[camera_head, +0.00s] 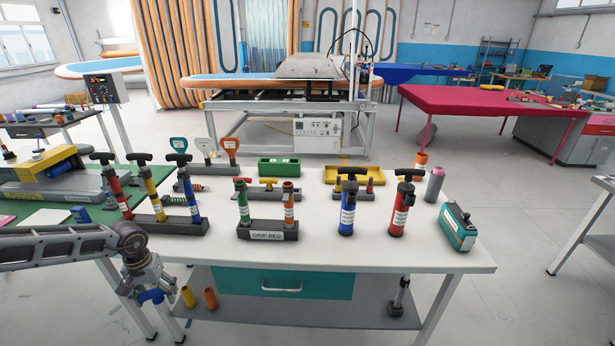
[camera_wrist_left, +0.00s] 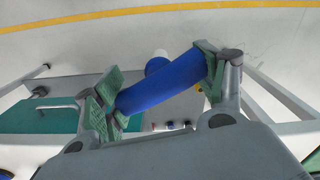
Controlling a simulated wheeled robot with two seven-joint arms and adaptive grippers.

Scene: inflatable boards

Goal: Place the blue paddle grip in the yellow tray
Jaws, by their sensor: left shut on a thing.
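A blue cylindrical grip (camera_wrist_left: 160,84) lies between the green-padded fingers of my left gripper (camera_wrist_left: 160,86), which is shut on it. In the head view, my left gripper (camera_head: 150,290) hangs off the table's front left corner, below the tabletop, with the blue grip (camera_head: 152,297) showing under it. The yellow tray (camera_head: 373,178) sits at the back right of the white table, partly hidden by a blue pump. The gripper is well apart from the tray, to its left and nearer. My right gripper is not in view.
Pump racks (camera_head: 268,230), a blue pump (camera_head: 347,215), a red pump (camera_head: 400,215) and a teal box (camera_head: 457,228) stand on the white table (camera_head: 330,255). A green tray (camera_head: 280,167) is left of the yellow one.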

